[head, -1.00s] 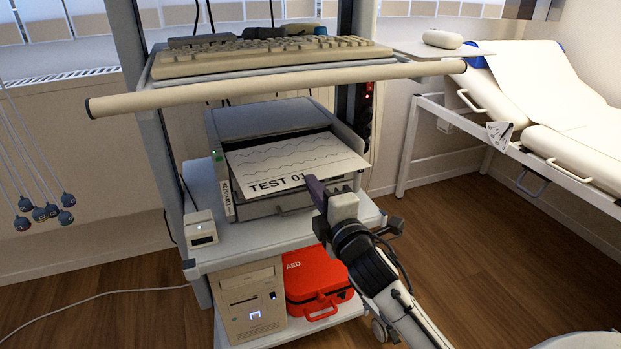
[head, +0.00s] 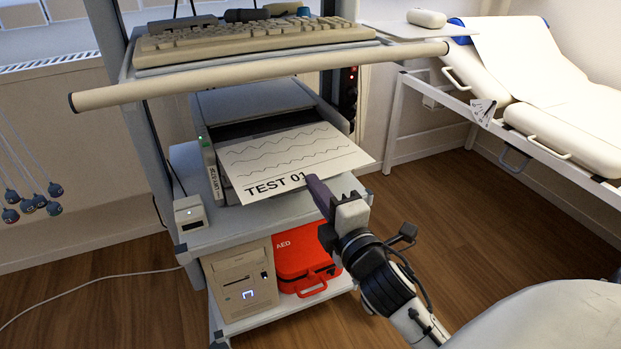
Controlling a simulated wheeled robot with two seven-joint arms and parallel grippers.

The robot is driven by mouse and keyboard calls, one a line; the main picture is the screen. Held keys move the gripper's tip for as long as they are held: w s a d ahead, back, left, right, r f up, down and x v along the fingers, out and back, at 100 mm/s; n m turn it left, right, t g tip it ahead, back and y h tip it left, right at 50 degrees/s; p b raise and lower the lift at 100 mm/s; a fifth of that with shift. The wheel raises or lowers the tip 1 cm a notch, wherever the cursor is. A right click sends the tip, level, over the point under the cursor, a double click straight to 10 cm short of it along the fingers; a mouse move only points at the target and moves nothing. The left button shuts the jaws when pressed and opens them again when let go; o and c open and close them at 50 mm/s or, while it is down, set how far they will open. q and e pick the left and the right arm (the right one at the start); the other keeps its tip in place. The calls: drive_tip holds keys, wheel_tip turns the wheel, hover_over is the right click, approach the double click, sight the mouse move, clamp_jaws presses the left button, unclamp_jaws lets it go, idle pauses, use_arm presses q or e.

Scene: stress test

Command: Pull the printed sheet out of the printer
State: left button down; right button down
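The printed sheet (head: 290,152) is white, with wavy lines and "TEST 01" along its front edge. It sticks out of the front slot of the grey printer (head: 262,97), which stands on the cart's middle shelf; its rear edge is not visible. My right gripper (head: 314,184) is at the sheet's front edge, right of the print. One dark finger lies over the paper and the other is hidden beneath; it looks shut on the sheet. My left gripper is not in view.
A keyboard shelf with a long front bar (head: 270,75) overhangs the printer. A small white box (head: 190,213) stands left on the middle shelf (head: 225,232). Below are a beige computer (head: 240,283) and a red AED case (head: 303,262). A bed (head: 550,70) stands at right.

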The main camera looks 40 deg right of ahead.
drive_tip(key=r+v, duration=0.2)
drive_tip(key=v, duration=0.9)
drive_tip(key=shift+r+p, duration=0.2)
drive_tip(key=shift+p, duration=0.2)
drive_tip(key=shift+w+a, duration=0.1)
drive_tip(key=shift+a, duration=0.05)
